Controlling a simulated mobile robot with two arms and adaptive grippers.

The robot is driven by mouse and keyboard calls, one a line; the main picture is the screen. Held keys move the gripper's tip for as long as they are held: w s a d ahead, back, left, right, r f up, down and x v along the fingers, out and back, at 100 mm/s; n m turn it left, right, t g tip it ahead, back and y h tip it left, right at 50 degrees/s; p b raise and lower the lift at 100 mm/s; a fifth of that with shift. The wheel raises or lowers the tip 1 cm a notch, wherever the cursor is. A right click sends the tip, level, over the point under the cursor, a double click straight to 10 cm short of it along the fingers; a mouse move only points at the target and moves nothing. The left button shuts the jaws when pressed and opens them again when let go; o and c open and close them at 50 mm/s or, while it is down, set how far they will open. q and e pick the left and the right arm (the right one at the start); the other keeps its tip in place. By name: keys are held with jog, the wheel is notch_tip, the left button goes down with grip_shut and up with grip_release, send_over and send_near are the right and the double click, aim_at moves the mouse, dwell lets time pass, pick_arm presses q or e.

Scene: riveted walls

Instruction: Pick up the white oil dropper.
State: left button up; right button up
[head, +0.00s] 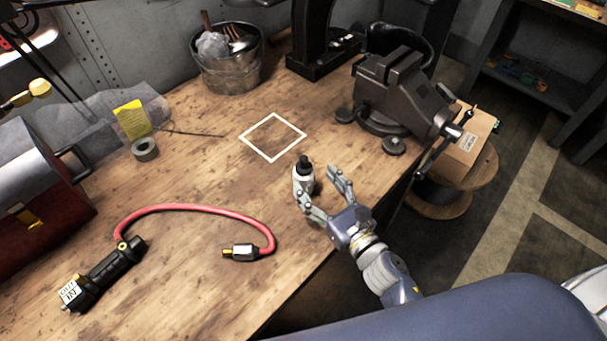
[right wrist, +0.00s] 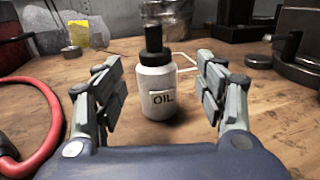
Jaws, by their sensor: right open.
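The white oil dropper (head: 301,181) stands upright on the wooden workbench, with a black cap and, in the right wrist view, an "OIL" label (right wrist: 158,88). My right gripper (head: 320,182) is open just beside the dropper, at its right and near side in the head view. In the right wrist view my right gripper (right wrist: 158,88) has one finger on each side of the dropper, with gaps visible, and the dropper stands ahead between them. My left gripper is not in view.
A white square outline (head: 272,137) lies behind the dropper on the bench. A red hose (head: 200,208) with black fittings lies to the left. A vise (head: 390,88) stands at the back right, a metal bucket (head: 228,72) at the back. The bench's right edge is close.

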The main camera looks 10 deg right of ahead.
aim_at(310, 179)
jog(key=p+x, duration=0.1)
jog(key=x, duration=0.1)
jog(key=p+x, duration=0.1)
jog(key=x, duration=0.1)
jog(key=shift+w+a, duration=0.2)
jog(key=shift+a, duration=0.1)
jog(key=shift+w+a+f, duration=0.1)
jog(key=shift+w, duration=0.35)
jog(key=shift+c, duration=1.3)
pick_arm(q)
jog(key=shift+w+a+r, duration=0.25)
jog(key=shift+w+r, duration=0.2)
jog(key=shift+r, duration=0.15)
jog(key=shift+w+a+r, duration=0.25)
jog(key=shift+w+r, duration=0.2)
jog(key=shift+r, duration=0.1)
pick_arm(e)
jog(key=c, duration=1.1)
